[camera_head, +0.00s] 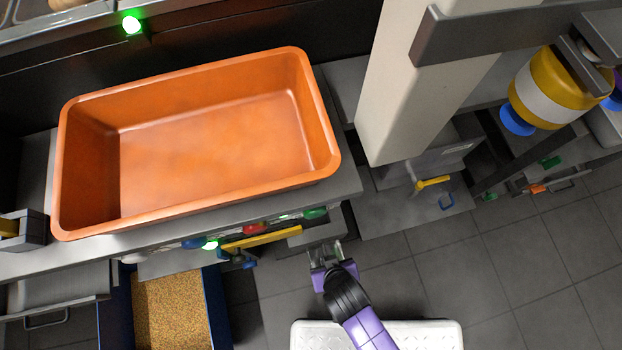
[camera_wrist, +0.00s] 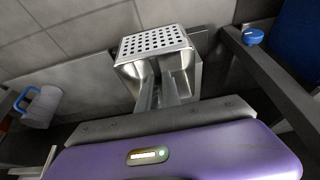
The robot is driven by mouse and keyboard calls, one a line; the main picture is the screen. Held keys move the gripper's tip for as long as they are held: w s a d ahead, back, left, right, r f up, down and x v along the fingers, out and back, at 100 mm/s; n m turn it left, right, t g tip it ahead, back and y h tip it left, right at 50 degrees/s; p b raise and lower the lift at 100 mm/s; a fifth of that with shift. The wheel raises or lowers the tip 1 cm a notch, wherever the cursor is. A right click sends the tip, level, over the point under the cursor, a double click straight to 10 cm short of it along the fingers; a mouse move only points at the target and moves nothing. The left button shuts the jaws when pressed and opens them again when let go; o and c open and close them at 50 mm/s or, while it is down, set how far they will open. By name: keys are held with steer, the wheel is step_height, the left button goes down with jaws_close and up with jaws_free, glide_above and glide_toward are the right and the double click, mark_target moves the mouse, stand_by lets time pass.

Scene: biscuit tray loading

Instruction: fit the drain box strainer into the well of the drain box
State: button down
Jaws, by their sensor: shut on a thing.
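The drain box strainer (camera_wrist: 152,40) is a metal piece with a flat plate full of round holes, seen in the wrist view beyond the fingers. My gripper (camera_wrist: 165,88) is shut on it, with the perforated plate held out past the fingertips. In the head view my gripper (camera_head: 328,252) is low, in front of the grey counter and above the tiled floor. The strainer is too small and covered there to make out clearly. I cannot pick out the drain box or its well in either view.
A large empty orange tub (camera_head: 205,150) stands on the counter. A blue-walled bin of golden granules (camera_head: 170,310) is below left, and a white textured platform (camera_head: 440,335) below. A beige column (camera_head: 410,80) rises at right. A pale jug (camera_wrist: 42,106) stands left in the wrist view.

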steer(key=w+a+b, duration=0.2)
steer(key=w, duration=0.6)
steer(key=w+a+b, duration=0.3)
steer(key=w, duration=0.6)
steer(key=shift+s+f+b, duration=0.1)
steer(key=shift+f+b, duration=2.5)
steer(key=shift+f, duration=3.2)
steer(key=shift+f, duration=0.3)
steer(key=c, duration=2)
jaws_free()
steer(key=o, duration=0.5)
steer(key=shift+c, duration=0.2)
steer(key=shift+b, duration=0.35)
